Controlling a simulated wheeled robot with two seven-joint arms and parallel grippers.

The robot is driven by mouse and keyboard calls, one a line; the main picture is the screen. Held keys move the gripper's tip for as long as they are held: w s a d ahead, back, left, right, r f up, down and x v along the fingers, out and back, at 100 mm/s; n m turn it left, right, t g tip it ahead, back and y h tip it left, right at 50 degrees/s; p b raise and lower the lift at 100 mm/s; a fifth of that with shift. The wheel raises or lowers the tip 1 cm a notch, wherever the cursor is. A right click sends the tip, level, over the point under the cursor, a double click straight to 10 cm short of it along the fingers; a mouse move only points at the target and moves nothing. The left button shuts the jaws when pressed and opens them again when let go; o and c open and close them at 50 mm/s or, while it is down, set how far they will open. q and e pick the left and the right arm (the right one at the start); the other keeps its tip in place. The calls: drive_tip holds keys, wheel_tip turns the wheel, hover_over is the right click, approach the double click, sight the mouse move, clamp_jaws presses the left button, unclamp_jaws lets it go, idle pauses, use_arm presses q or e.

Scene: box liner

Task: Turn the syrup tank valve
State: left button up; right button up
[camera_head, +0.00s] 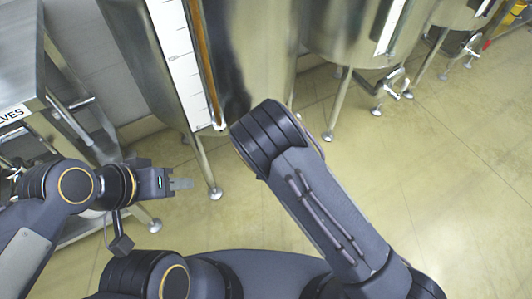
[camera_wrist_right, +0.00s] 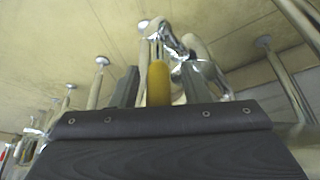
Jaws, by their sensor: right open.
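The syrup tank (camera_head: 262,50) is a shiny steel cylinder on legs, at the top middle of the head view. In the right wrist view, a steel valve (camera_wrist_right: 165,45) has a yellow handle (camera_wrist_right: 158,84). My right gripper (camera_wrist_right: 160,88) is open, with its two fingers on either side of the yellow handle; I cannot tell whether they touch it. In the head view my right arm hides the right gripper and this valve. My left gripper (camera_head: 181,184) is away from the valve, beside the steel rack, and appears empty; its finger gap is not clear.
A second steel tank (camera_head: 350,35) stands to the right, with its own valve (camera_head: 393,85) and legs. A steel rack (camera_head: 20,60) with a label stands at the left. A tank leg (camera_head: 205,165) is near my left gripper. The tiled floor (camera_head: 440,200) at right is clear.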

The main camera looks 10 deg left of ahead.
drive_tip(key=p+v, duration=0.1)
drive_tip(key=v, duration=0.6)
idle(0.3)
